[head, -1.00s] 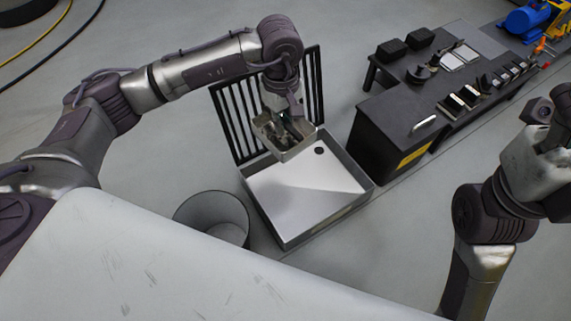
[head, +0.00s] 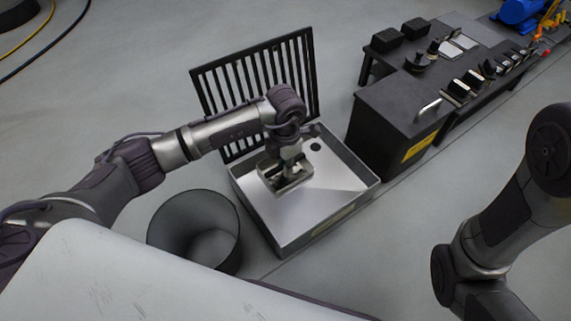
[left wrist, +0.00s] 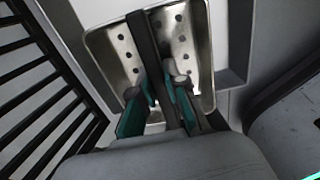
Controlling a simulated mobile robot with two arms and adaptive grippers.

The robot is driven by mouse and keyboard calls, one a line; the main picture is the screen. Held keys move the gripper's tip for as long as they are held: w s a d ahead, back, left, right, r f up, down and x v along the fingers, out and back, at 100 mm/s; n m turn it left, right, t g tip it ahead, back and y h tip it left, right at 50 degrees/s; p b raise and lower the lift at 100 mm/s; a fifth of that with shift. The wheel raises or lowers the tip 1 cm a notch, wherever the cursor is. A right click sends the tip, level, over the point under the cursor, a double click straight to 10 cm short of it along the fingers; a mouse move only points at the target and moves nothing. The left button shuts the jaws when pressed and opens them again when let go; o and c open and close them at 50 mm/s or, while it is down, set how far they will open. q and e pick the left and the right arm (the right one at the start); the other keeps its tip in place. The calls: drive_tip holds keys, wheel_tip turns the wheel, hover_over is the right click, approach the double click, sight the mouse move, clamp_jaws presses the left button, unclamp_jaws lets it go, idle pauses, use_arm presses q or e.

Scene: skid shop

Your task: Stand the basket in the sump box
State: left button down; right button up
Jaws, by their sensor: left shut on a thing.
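The basket (head: 294,188) is a small, shiny metal pan with holes in its walls and a dark bar handle across it. My left gripper (head: 287,171) is shut on the handle. In the left wrist view the fingers (left wrist: 161,88) with teal sides grip the bar above the basket (left wrist: 112,66). The basket looks level and is within the outline of the sump box (head: 328,182), towards its back left. I cannot tell whether it touches the floor. The sump box is a wide, open grey metal tray with a dark round hole. My right gripper is out of frame.
A black slatted grate (head: 215,88) stands upright behind the sump box. A grey bin (head: 160,238) stands close at its left. A black bench (head: 375,135) with small parts is at its right. The front part of the box floor is clear.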

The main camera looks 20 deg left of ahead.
use_arm(q)
wheel_tip(320, 180, down, 8)
drive_tip(key=b, duration=0.7)
drive_tip(key=shift+f+b, duration=0.6)
drive_tip(key=shift+f, duration=0.6)
drive_tip(key=shift+f, duration=0.35)
drive_tip(key=shift+f, duration=0.4)
idle(0.3)
drive_tip(key=c, duration=0.6)
unclamp_jaws()
drive_tip(key=shift+c, duration=0.2)
